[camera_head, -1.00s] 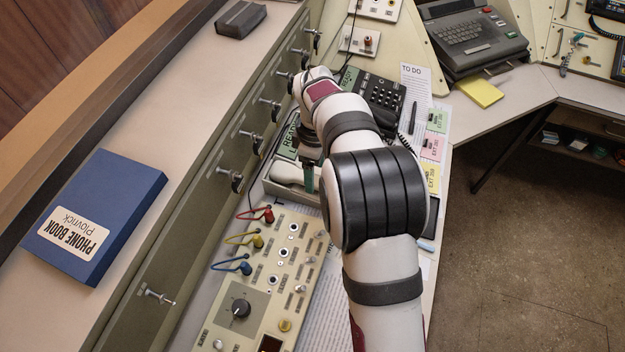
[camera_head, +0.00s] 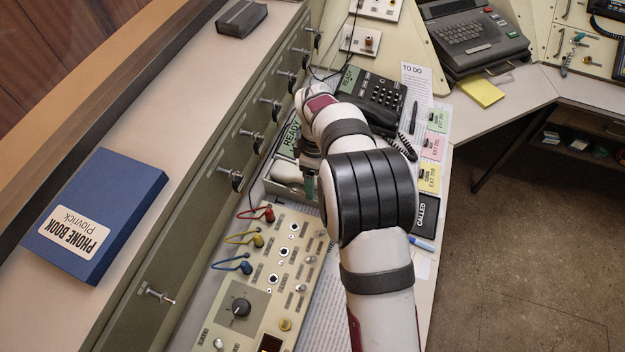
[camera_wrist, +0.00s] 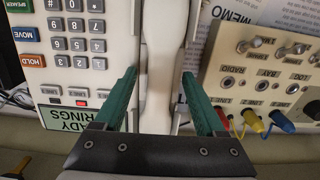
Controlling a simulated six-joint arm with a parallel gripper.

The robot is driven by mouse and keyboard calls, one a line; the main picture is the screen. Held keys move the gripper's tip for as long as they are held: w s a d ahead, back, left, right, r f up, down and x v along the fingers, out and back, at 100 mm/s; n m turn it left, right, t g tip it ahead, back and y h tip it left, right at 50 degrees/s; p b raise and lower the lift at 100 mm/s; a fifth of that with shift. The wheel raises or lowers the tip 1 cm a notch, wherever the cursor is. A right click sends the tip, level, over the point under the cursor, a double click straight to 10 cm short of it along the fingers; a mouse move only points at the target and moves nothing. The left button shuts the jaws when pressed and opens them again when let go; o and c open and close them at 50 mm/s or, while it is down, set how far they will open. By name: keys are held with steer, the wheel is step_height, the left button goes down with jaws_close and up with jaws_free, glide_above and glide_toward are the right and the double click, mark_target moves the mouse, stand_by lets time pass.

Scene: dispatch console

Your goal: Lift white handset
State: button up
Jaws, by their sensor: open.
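The white handset (camera_wrist: 158,72) runs up and down the middle of the wrist view, beside a white phone's keypad (camera_wrist: 78,45). My gripper (camera_wrist: 160,76) is open, with one green finger on each side of the handset's grip. I cannot tell whether either finger touches it. In the head view, part of the handset (camera_head: 285,172) shows left of my gripper (camera_head: 309,186). My arm and gripper hide much of the phone there.
A patch panel (camera_head: 265,285) with red, yellow and blue cords lies close by. A black phone (camera_head: 376,98) stands beyond my arm. A blue phone book (camera_head: 105,205) lies on the left ledge. Memo paper (camera_wrist: 265,12) lies right of the handset.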

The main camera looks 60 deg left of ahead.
jaws_close()
steer(key=shift+r, duration=0.1)
stand_by(0.4)
steer(key=shift+r, duration=0.4)
steer(key=r, duration=0.4)
steer(key=shift+w+d+r, duration=0.2)
steer(key=shift+w+d, duration=0.2)
steer(key=w+d+r, duration=0.7)
steer(key=d+r, duration=0.1)
steer(key=r, duration=0.3)
